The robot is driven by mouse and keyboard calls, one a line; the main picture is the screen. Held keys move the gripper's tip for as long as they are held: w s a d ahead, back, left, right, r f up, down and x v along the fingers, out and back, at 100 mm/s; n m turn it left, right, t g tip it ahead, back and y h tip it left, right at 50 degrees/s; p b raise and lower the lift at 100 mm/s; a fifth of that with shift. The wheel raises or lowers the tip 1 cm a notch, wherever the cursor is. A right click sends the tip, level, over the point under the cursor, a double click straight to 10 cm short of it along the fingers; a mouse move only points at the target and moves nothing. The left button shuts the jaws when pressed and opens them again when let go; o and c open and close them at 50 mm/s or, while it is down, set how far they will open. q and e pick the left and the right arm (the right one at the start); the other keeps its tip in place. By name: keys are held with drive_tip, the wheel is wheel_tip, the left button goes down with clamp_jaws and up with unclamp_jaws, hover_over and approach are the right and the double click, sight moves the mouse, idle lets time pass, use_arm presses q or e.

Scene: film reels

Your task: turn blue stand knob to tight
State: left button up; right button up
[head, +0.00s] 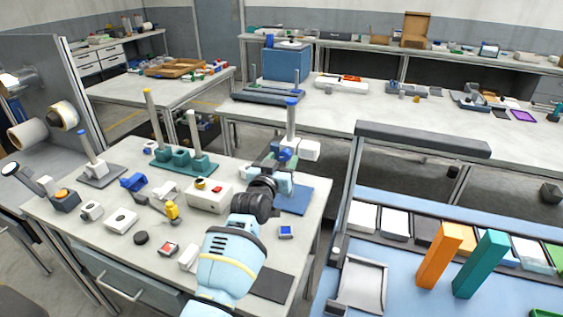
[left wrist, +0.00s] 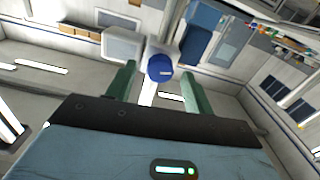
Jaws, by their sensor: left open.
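The blue stand (head: 291,124) has a pale upright post with a blue tip and stands at the far right of the near workbench. Its blue knob (head: 285,155) is low on the post, beside a white block (head: 308,150). My left gripper (head: 272,160) is at the knob, partly overlapping the stand. In the left wrist view the blue knob (left wrist: 160,67) appears between the two green fingers of the open gripper (left wrist: 161,85), with a gap on each side. A light mark shows on the knob face. I cannot tell how deep the knob sits between the fingers.
A green stand (head: 180,160) with two posts and a grey stand (head: 98,172) stand left on the bench (head: 65,215). A white box (head: 208,198) with a red button is near my arm. A blue mat (head: 296,203) lies beside it. Orange and teal blocks stand at right.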

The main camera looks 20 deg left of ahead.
use_arm(q)
drive_tip(key=c, duration=1)
use_arm(e)
drive_tip(key=shift+d, duration=0.15)
use_arm(q)
drive_tip(key=shift+m, duration=0.3)
use_arm(e)
drive_tip(key=shift+w+r, duration=0.15)
drive_tip(key=shift+r, duration=0.05)
use_arm(q)
drive_tip(key=shift+r+m, duration=0.15)
drive_tip(key=shift+m, duration=0.35)
drive_tip(key=shift+m+p, duration=0.55)
drive_tip(key=shift+m, duration=1.85)
drive_tip(key=shift+m+p, duration=0.35)
drive_tip(key=shift+m, duration=0.85)
use_arm(e)
drive_tip(key=shift+w+r+t, duration=0.3)
drive_tip(key=shift+w+r, duration=0.5)
drive_tip(key=shift+r, duration=0.25)
use_arm(q)
drive_tip(key=shift+o, duration=0.2)
use_arm(e)
drive_tip(key=shift+d, duration=0.1)
